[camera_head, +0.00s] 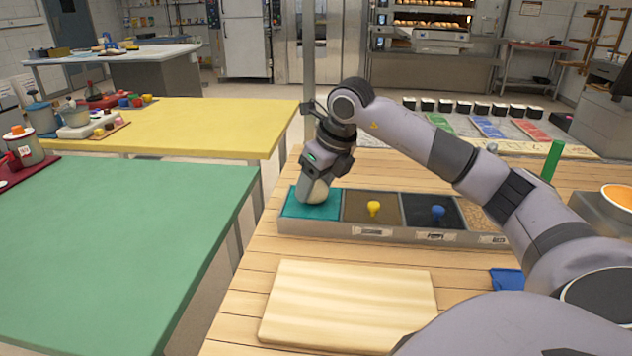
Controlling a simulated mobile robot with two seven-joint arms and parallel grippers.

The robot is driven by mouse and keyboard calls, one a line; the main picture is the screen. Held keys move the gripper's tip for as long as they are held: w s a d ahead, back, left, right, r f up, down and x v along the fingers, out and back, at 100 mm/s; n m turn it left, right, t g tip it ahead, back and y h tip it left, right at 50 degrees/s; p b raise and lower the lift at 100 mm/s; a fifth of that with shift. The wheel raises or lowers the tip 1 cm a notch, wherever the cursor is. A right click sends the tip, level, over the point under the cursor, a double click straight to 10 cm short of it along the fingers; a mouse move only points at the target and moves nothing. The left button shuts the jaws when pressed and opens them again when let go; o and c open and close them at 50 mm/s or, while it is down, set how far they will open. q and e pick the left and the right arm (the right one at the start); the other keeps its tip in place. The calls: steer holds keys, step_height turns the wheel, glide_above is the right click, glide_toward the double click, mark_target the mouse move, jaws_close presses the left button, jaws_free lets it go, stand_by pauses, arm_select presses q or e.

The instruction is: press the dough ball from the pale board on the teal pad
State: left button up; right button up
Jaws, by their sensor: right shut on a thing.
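My right gripper (315,183) reaches in from the right and points down over the teal pad (298,209). It is shut on the pale dough ball (313,194), which is at the pad's surface; whether it presses into the pad I cannot tell. The teal pad is the leftmost section of a low grey tray on the wooden table. The pale board (345,305) lies bare in front of the tray. My left gripper does not show.
Right of the teal pad, the tray has a brown section with a yellow knob (374,208), a dark section with a blue knob (438,212), and a grainy section. A blue item (507,279) lies right of the board. A green table (120,250) stands left.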

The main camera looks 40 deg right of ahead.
steer(key=shift+f, duration=0.35)
steer(key=shift+f, duration=0.1)
stand_by(1.1)
step_height(320, 180, up, 2)
steer(key=shift+r+p, duration=0.15)
steer(key=shift+p, duration=0.7)
steer(key=shift+r+p, duration=0.3)
steer(key=shift+r, duration=0.1)
steer(key=shift+r+p, duration=0.55)
steer(key=shift+r, duration=0.1)
step_height(320, 180, up, 4)
steer(key=p, duration=0.3)
steer(key=shift+f, duration=0.1)
